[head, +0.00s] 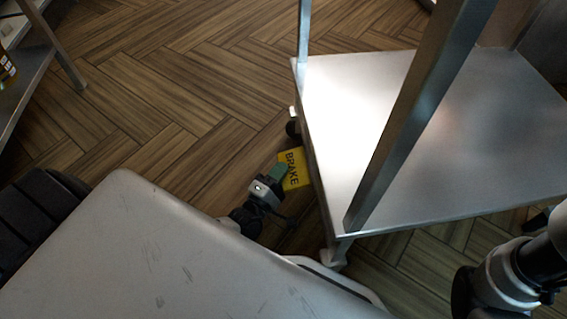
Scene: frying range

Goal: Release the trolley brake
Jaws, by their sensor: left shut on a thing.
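The trolley (330,110) stands at the right, with a bare metal shelf and upright posts. A yellow brake tab marked BRAKE (293,169) sits low at the trolley's left side, close to the floor. My left gripper (279,176) is at the tab's left edge, shut on it, and its fingers cover part of the tab. A dark caster (293,128) shows just behind the tab. My right arm shows at the lower right, but its fingertips cannot be made out.
The wood-pattern floor (190,80) is clear to the left of the trolley. A metal shelf unit (30,70) with a bottle on it stands at the upper left edge. A trolley post (415,120) crosses the view over the shelf.

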